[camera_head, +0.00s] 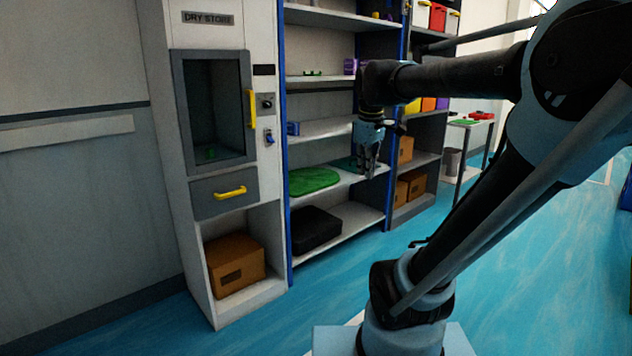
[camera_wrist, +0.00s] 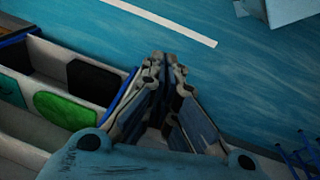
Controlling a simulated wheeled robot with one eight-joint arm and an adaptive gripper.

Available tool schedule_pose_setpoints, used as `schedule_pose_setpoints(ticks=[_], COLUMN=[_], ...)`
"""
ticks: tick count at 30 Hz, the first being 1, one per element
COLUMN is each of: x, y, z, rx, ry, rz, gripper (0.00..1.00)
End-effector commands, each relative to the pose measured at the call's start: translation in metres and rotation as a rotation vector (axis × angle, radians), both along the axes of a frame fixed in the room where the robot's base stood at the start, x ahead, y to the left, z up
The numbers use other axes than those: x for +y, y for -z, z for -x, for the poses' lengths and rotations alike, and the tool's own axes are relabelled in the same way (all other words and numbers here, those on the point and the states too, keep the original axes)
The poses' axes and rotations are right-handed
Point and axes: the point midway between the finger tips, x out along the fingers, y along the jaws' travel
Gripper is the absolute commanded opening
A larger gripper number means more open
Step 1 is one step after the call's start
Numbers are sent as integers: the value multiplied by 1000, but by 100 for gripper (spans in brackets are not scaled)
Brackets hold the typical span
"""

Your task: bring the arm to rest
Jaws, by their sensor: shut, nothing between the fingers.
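My arm reaches in from the right of the head view, raised and bent, with the wrist hanging down in front of the open shelf rack. My gripper (camera_head: 369,172) points downward near the rack's right blue post. It is shut and empty. In the wrist view my gripper (camera_wrist: 168,62) shows with its fingertips together, above the blue floor. No object is between the fingers.
The shelf rack holds a green mat (camera_head: 314,181) and a black case (camera_head: 316,231). The dry store cabinet (camera_head: 218,110) stands left with its yellow-handled drawer shut and a brown box (camera_head: 235,264) below. Blue floor (camera_head: 540,260) is clear at right.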

Motion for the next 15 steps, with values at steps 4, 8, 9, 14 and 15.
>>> schedule_pose_setpoints(ticks=[4, 8, 9, 14, 15], x=[-18, -29, -32, -41, -42], y=[50, 95, 109, 161, 171], z=[43, 79, 89, 126, 133], rx=[-1, -3, -3, -4, -4], ry=[206, 386, 441, 637, 676], rz=[-42, -80, -93, -134, -143], gripper=[0, 0, 0, 0, 0])
